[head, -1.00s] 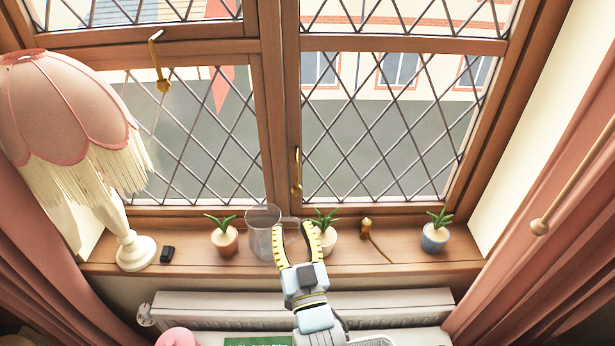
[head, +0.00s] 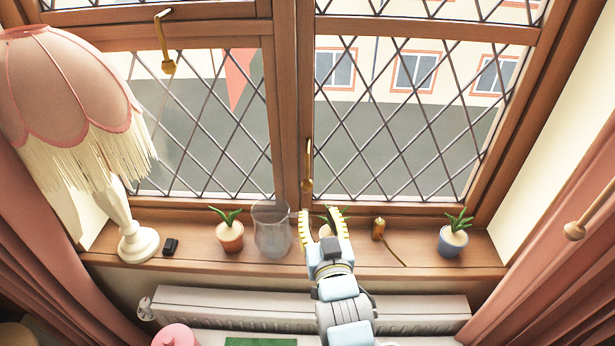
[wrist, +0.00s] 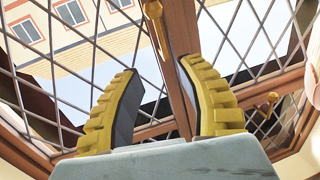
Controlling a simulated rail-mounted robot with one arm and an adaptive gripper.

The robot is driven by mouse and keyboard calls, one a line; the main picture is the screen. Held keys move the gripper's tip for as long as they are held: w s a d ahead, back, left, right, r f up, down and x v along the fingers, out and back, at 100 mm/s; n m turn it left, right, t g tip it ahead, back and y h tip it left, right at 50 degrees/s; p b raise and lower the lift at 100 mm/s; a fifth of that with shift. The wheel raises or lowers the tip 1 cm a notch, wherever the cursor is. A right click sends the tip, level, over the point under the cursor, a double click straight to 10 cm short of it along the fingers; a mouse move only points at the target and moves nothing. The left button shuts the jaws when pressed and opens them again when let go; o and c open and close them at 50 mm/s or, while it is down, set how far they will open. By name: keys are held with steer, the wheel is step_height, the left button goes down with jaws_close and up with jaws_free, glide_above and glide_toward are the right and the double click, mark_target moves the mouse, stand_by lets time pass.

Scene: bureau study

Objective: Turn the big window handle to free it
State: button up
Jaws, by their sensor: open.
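The big window handle (head: 308,165) is a brass lever on the wooden post between the two large leaded panes. It lies upright along the post, thicker at its lower end. In the wrist view, a brass handle (wrist: 154,20) shows at the top, beyond and roughly between the fingertips. My gripper (head: 319,212) is open and empty, with yellow ribbed fingers pointing toward the window. In the head view it is just below the handle and apart from it. The wrist view shows both fingers of my gripper (wrist: 158,68) spread, with nothing between them.
On the sill (head: 200,262) stand a glass jug (head: 272,232), a plant in a terracotta pot (head: 230,236), one in a blue pot (head: 453,240), and a pale-potted plant partly behind my gripper. A brass fitting (head: 378,229) is right of it. A fringed lamp (head: 65,95) stands left.

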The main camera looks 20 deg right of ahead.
mark_target(307, 172)
steer(key=p+x, duration=0.3)
steer(key=x, duration=1.1)
steer(key=shift+w+r, duration=0.15)
steer(key=shift+w, duration=0.25)
steer(key=shift+c, duration=0.2)
jaws_close()
